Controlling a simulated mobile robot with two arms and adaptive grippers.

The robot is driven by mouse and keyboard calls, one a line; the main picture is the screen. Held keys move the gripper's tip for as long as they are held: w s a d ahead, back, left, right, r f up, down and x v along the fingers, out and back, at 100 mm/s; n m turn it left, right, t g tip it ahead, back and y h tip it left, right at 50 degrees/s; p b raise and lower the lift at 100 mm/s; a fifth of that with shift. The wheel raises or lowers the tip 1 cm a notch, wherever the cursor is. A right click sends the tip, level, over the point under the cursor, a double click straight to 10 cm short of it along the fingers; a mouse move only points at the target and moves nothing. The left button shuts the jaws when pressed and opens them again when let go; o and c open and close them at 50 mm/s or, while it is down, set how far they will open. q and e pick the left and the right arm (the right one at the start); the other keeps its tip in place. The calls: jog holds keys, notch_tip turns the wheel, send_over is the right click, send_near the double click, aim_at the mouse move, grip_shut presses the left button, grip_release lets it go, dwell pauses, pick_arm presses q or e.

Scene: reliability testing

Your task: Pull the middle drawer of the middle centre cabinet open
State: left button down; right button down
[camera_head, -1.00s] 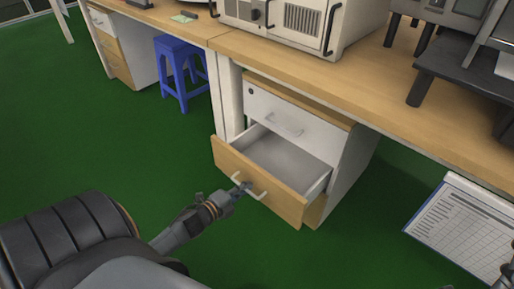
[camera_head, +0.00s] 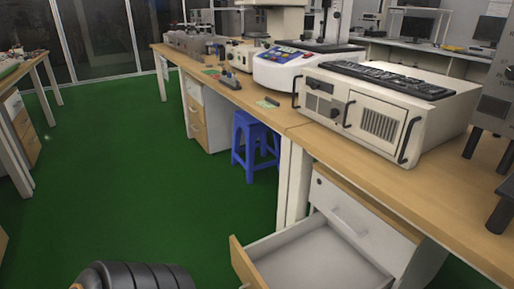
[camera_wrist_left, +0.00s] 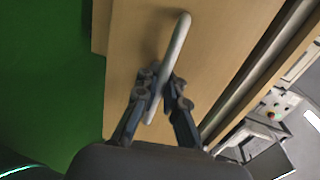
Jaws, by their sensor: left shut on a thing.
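The centre cabinet (camera_head: 415,252) stands under the bench, with a white top drawer (camera_head: 355,215) that is closed. The middle drawer (camera_head: 310,258) below it is pulled out, showing its grey empty inside and wood-coloured front. The lower part of that drawer is cut off by the picture's bottom edge. In the left wrist view the wooden drawer front (camera_wrist_left: 222,50) carries a pale bar handle (camera_wrist_left: 177,45). My left gripper (camera_wrist_left: 161,90) is shut on this handle, with a finger on each side of it. My right gripper is not in view.
A blue stool (camera_head: 255,145) stands left of the cabinet, by a bench leg. The wooden bench top (camera_head: 345,160) overhangs the cabinet and carries a beige instrument (camera_head: 375,115). The green floor (camera_head: 150,190) to the left is clear.

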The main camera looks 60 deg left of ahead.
pick_arm(q)
jog(key=shift+r, duration=0.1)
jog(key=c, duration=1.8)
grip_release()
jog(key=shift+o, duration=0.2)
jog(key=d+v, duration=0.1)
jog(key=v, duration=1.1)
jog(key=shift+a, duration=0.5)
